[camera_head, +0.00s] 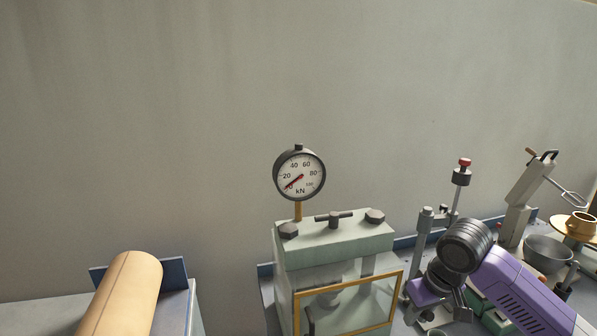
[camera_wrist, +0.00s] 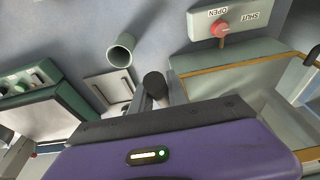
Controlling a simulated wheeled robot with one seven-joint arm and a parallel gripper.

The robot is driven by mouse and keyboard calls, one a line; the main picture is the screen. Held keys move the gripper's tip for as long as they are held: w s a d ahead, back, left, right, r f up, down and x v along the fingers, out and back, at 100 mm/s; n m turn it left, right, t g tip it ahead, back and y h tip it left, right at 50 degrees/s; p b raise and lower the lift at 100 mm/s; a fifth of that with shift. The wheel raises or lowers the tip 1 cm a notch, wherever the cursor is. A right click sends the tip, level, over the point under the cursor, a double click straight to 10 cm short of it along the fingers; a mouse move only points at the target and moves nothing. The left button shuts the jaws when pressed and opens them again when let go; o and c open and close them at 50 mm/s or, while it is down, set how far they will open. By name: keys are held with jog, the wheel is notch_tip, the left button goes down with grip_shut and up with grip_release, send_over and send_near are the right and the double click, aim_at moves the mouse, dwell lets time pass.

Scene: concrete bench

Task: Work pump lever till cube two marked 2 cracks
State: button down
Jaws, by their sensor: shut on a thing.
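The press (camera_head: 335,245) stands at the lower centre of the head view, with a yellow-framed guard (camera_head: 395,312) at its front. Its kN gauge (camera_head: 299,174) has a red needle low on the scale, near zero. My gripper (camera_head: 447,308) is right of the press, under my purple arm. In the wrist view my gripper (camera_wrist: 157,103) is shut on the pump lever, whose dark rounded end (camera_wrist: 155,84) shows at the jaws. The red valve knob (camera_wrist: 220,29) sits between OPEN and SHUT labels; its exact setting is unclear. I cannot see cube two or its mark.
A tan cylinder (camera_head: 122,292) lies at the left. A red-topped post (camera_head: 461,174), a grey bowl (camera_head: 547,254) and a mixer-like stand (camera_head: 524,197) crowd the right. A hollow grey tube (camera_wrist: 121,50) and a green box (camera_wrist: 45,105) are near my gripper.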

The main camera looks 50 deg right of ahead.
jog(key=shift+f, duration=0.15)
jog(key=shift+s+a+f+b, duration=0.2)
jog(key=shift+s+f+b, duration=0.1)
jog(key=shift+f+b, duration=0.75)
jog(key=shift+s+a+f+b, duration=0.15)
jog(key=shift+s+f+b, duration=0.2)
jog(key=shift+f+b, duration=0.7)
jog(key=shift+s+a+f+b, duration=0.2)
jog(key=shift+s+f+b, duration=0.1)
jog(key=shift+f+b, duration=0.75)
notch_tip(320, 180, down, 3)
jog(key=b, duration=0.3)
jog(key=shift+s+a+f, duration=0.1)
jog(key=shift+s+f, duration=0.05)
